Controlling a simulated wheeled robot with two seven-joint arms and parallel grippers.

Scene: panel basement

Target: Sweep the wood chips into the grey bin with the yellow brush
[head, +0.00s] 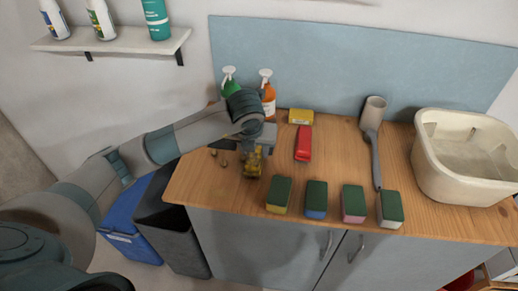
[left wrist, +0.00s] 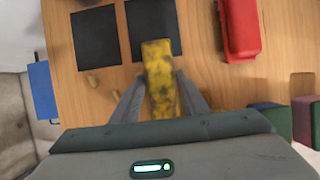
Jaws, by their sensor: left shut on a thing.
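My left gripper (head: 256,150) is shut on the yellow brush (head: 251,165) over the left part of the wooden counter. In the left wrist view the worn yellow brush (left wrist: 160,65) stands out between the fingers (left wrist: 161,95). I cannot tell whether it touches the counter. Small wood chips (head: 223,163) lie left of the brush, near the counter's left end; they also show in the left wrist view (left wrist: 93,82). The dark grey bin (head: 172,232) stands on the floor below that end, its opening partly hidden by my arm. My right gripper is not in view.
A blue bin (head: 130,222) stands left of the grey one. Dark squares (left wrist: 97,38) lie on the counter. A red object (head: 304,144) and several sponges (head: 316,194) are right of the brush. Pump bottles (head: 267,92) stand behind; a basin (head: 465,165) is far right.

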